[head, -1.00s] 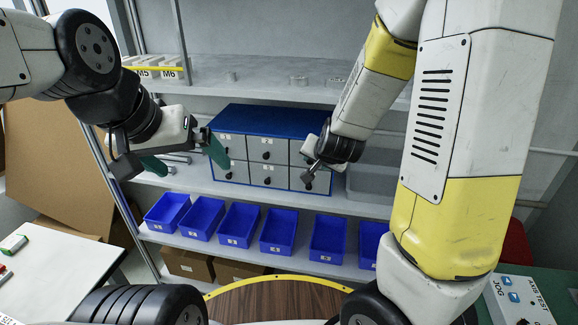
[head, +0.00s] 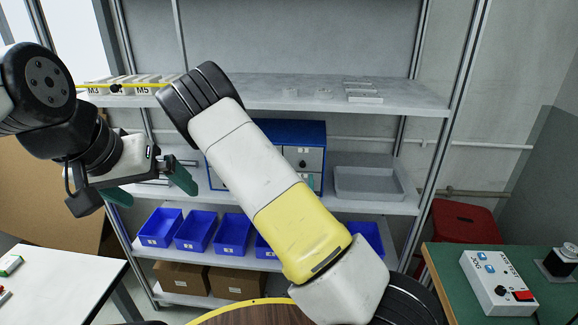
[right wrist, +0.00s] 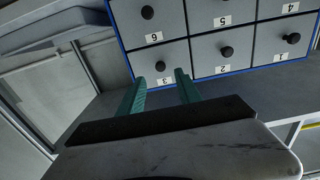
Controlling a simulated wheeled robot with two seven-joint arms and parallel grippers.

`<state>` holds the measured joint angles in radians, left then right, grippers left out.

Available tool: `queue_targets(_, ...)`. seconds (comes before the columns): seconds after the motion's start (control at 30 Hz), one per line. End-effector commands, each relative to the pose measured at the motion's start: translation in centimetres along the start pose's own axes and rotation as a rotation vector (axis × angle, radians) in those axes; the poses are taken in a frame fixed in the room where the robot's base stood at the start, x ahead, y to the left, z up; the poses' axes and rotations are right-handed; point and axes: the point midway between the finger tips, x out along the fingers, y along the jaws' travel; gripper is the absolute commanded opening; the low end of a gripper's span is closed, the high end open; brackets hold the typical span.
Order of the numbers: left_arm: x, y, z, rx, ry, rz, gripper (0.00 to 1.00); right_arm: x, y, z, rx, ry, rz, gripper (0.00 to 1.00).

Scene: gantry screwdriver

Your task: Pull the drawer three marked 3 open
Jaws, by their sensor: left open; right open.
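Drawer three (right wrist: 148,52) is in the right wrist view, which shows the cabinet upside down. It looks shut. Its round dark knob (right wrist: 160,66) appears between my right gripper's fingertips (right wrist: 160,76), with the "3" label beside it. The fingers are open; I cannot tell whether they reach around the knob. In the head view, the upper right drawer (head: 314,158) of the blue cabinet (head: 300,128) shows past my right arm, which hides most of the cabinet and my right gripper. My left gripper (head: 152,188) is open and empty, left of the cabinet.
A grey tray (head: 370,184) stands right of the cabinet on the same shelf. Blue bins (head: 195,230) line the shelf below. White parts lie on the upper shelf (head: 240,98). A control box (head: 490,283) and a red stool (head: 465,225) are at right.

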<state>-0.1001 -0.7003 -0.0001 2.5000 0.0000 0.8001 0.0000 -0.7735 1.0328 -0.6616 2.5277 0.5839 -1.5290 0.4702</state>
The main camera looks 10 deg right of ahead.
Motion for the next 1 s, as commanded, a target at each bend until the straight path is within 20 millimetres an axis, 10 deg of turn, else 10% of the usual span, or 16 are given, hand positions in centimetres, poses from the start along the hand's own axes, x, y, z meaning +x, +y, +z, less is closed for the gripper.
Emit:
queue_targets(0.5, 0.0, 0.0, 0.0, 0.0, 0.0, 0.0, 1.0, 6.9, -0.1, -0.1, -0.001, 0.007, -0.002, 0.41)
queue_targets(0.87, 0.0, 0.0, 0.0, 0.0, 0.0, 0.0, 1.0, 7.7, -0.1, -0.1, -0.001, 0.004, -0.002, 0.41)
queue_targets(1.0, 0.0, 0.0, 0.0, 0.0, 0.0, 0.0, 1.0, 7.7, -0.1, -0.1, -0.001, 0.004, -0.002, 0.17)
